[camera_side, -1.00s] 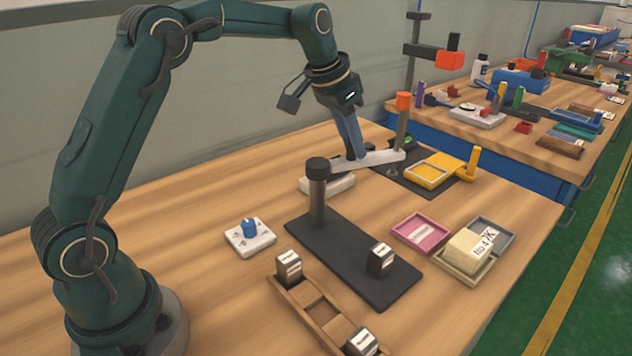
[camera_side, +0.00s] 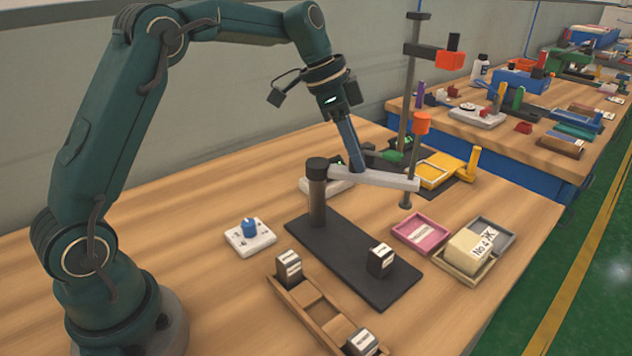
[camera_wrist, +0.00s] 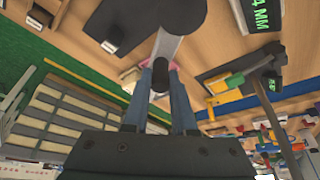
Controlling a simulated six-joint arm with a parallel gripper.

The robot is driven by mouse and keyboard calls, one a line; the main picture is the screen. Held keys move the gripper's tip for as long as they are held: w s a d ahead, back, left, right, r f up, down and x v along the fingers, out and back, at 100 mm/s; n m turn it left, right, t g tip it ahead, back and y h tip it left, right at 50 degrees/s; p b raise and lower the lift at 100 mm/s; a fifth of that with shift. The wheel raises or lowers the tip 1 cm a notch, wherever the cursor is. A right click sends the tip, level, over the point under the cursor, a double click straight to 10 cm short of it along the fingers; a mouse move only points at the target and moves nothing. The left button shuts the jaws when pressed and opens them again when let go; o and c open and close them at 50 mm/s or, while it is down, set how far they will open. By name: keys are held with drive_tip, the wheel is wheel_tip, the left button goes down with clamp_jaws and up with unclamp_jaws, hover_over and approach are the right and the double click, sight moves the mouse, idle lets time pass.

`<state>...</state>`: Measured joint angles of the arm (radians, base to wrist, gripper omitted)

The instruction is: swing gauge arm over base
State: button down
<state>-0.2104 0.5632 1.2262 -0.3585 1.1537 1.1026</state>
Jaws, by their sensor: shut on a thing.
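The gauge arm (camera_side: 388,179) is a light grey bar reaching right from a dark post (camera_side: 317,195) on the flat dark base (camera_side: 330,256). That end is above bare wood, to the right of the base and behind the pink tray. A dark block with a white label (camera_side: 381,260) stands on the base.
A pink tray (camera_side: 421,233) and a tray with a labelled block (camera_side: 474,246) lie right of the base. A wooden holder with labelled blocks (camera_side: 308,304) is in front. A blue-knob box (camera_side: 250,233) is at left. A yellow frame (camera_side: 436,171) is behind.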

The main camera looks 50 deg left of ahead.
drive_tip(key=shift+s+d+m+g+h, duration=0.2)
drive_tip(key=shift+s+m+g, duration=0.3)
drive_tip(key=shift+m, duration=0.65)
drive_tip(key=shift+s+d+m+g+h, duration=0.15)
drive_tip(key=shift+s+m+g+h, duration=0.1)
drive_tip(key=shift+s+m, duration=0.65)
drive_tip(key=shift+s+d+m+g+h, duration=0.15)
drive_tip(key=shift+s+m+g, duration=0.25)
drive_tip(key=shift+m, duration=0.95)
drive_tip(key=shift+s, duration=0.1)
drive_tip(key=c, duration=0.7)
unclamp_jaws()
drive_tip(key=shift+c, duration=0.2)
drive_tip(key=v, duration=0.5)
drive_tip(key=shift+r, duration=0.1)
